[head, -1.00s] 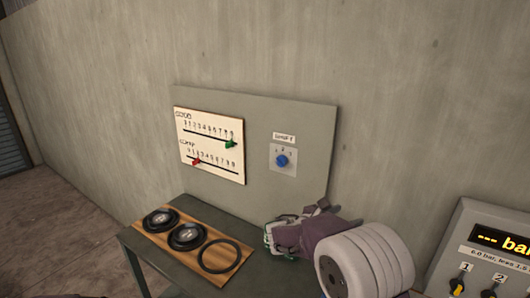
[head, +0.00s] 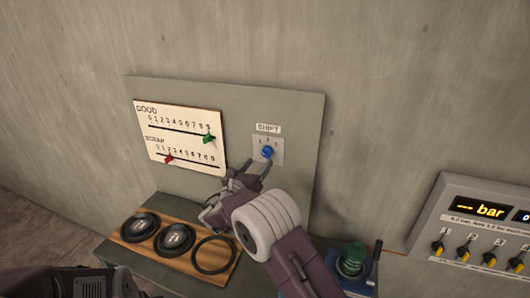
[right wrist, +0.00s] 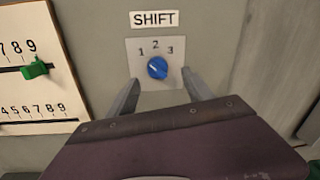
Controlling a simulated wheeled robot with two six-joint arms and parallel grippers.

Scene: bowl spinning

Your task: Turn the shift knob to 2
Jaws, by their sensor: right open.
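The blue shift knob (head: 267,152) sits on a pale square plate under a SHIFT label on the grey upright panel. In the right wrist view the knob (right wrist: 157,68) has the numbers 1, 2 and 3 above it. Its white mark appears to point up and left, toward 1. My right gripper (head: 249,172) is open, just below and in front of the knob. In the right wrist view its fingers stand apart, left and right below the knob, with nothing between them. A dark part at the bottom left of the head view seems to be my left arm; its fingers cannot be made out.
A white GOOD/SCRAP board (head: 180,137) with green and red sliders is left of the knob. A wooden board (head: 128,243) with black round parts lies below. A green-topped device (head: 351,262) and a bar display box (head: 487,240) stand right.

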